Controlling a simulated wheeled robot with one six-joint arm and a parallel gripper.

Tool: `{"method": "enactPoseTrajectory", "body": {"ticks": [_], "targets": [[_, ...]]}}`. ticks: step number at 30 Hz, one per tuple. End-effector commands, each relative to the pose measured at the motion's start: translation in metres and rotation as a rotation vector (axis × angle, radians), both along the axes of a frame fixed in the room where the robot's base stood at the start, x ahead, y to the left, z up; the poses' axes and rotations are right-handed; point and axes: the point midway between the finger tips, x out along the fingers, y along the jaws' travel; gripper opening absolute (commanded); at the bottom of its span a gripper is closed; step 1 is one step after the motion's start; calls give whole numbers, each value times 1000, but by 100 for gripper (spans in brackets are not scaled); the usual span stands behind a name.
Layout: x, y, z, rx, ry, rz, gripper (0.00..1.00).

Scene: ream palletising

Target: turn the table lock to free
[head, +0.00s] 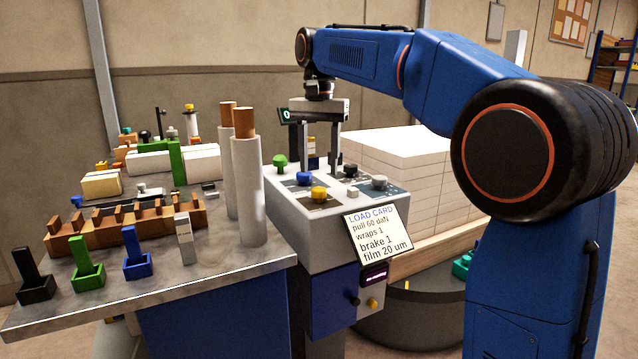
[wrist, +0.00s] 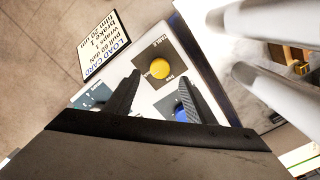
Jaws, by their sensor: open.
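My gripper (head: 319,165) is open and empty, pointing down above the console. In the wrist view the fingertips (wrist: 160,80) are apart, with the yellow knob (wrist: 160,68) beyond them and the blue knob (wrist: 181,114) partly hidden by the right finger.
A load card (head: 373,233) leans on the console front, above a black knob (head: 353,299) and a small yellow knob (head: 373,303). Tall white rolls (head: 249,190) stand close left on the metal table (head: 215,258). A ream stack (head: 405,160) sits behind right.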

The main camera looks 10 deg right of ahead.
Motion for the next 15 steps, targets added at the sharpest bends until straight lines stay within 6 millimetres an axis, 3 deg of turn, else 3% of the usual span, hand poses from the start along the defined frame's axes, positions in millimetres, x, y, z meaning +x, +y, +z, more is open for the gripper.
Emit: {"method": "enactPoseTrajectory", "body": {"ticks": [6, 15], "targets": [[-1, 0, -34, 0, 1, 0, 50], [0, 0, -55, 0, 0, 0, 50]]}}
